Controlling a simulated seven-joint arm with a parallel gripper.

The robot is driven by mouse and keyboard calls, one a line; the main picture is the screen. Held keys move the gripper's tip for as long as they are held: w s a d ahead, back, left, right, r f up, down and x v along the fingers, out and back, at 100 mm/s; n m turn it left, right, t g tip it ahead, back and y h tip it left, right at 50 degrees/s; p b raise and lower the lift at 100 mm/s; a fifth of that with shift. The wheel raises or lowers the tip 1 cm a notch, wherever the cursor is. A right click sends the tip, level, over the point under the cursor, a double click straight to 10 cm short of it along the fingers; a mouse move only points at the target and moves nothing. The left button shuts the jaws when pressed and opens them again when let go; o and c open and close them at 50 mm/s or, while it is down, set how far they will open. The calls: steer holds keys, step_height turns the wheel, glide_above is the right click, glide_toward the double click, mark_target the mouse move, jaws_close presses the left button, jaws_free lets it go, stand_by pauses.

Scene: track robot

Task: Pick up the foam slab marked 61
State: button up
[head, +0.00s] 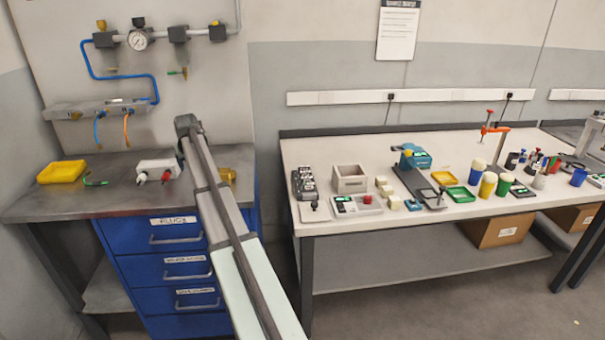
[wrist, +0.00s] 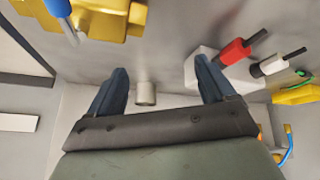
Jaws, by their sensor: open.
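My gripper (wrist: 162,86) is open in the wrist view, its two dark blue fingers spread wide with nothing held. A small pale cylinder (wrist: 146,93) shows between the fingers, apart from them. A white block (wrist: 203,65) lies near the right finger; whether they touch I cannot tell. In the head view this white block (head: 158,167) rests on the left grey bench, with red and white handled items at its front. My arm rises in front of that bench, and its fingers cannot be made out there. I cannot read a 61 anywhere, so the foam slab cannot be identified.
A yellow tray (head: 61,172) and a green item (head: 95,180) lie on the left bench. Brass-yellow fittings (wrist: 105,18) stand close to the left finger. Pipes and a gauge (head: 138,40) hang above. The right bench (head: 325,148) holds cups, trays and small blocks.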

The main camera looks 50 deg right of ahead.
steer(key=s+d+r+m+g, duration=0.1)
steer(key=s+d+m, duration=0.1)
steer(key=s+d, duration=0.6)
steer(key=s+d+r+m, duration=0.1)
steer(key=s+d, duration=0.4)
steer(key=d, duration=0.7)
steer(key=m+g, duration=0.1)
steer(key=m, duration=0.2)
glide_toward(304, 167)
steer(key=x, duration=0.8)
steer(key=shift+w+d+f, duration=0.25)
steer(key=shift+w+d, duration=0.05)
steer(key=c, duration=1.1)
